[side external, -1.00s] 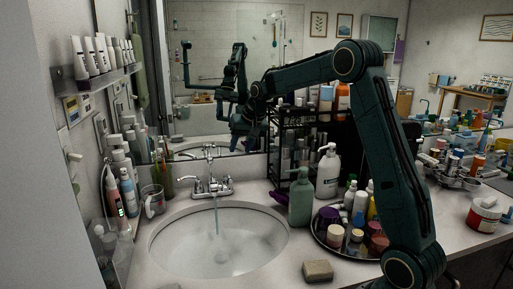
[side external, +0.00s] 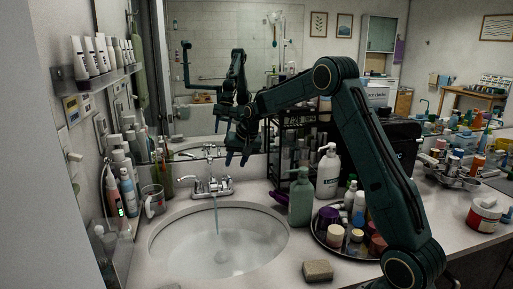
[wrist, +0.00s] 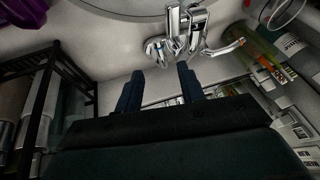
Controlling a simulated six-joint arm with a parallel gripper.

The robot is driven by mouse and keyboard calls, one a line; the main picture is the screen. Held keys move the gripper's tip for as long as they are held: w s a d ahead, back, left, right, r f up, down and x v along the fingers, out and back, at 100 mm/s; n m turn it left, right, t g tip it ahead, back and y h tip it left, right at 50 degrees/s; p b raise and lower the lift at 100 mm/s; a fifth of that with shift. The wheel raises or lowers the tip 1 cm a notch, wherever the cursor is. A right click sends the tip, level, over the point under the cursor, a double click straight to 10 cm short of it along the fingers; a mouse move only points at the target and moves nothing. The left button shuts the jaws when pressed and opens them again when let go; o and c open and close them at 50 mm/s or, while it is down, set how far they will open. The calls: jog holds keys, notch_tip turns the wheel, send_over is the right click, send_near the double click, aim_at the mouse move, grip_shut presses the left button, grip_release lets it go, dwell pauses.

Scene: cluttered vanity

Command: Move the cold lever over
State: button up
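A chrome faucet (side external: 211,188) stands behind the sink basin (side external: 160,262), with water running from its spout. It has one lever on each side; I see no hot or cold marks. The right lever (side external: 226,182) in the side view appears as the left lever (wrist: 155,50) in the wrist view. The other lever (wrist: 228,46) is at the right there. My gripper (side external: 237,161) points down above and slightly right of the right-hand lever in the side view, apart from it. Its two fingers (wrist: 160,72) are spread and empty in the wrist view.
A green pump bottle (side external: 301,200) and a round tray (side external: 347,252) of containers stand right of the basin. A glass mug (side external: 153,200) stands left of the faucet.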

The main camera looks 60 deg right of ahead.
aim_at(230, 177)
jog(key=x, duration=0.7)
jog(key=shift+f, duration=0.2)
grip_shut()
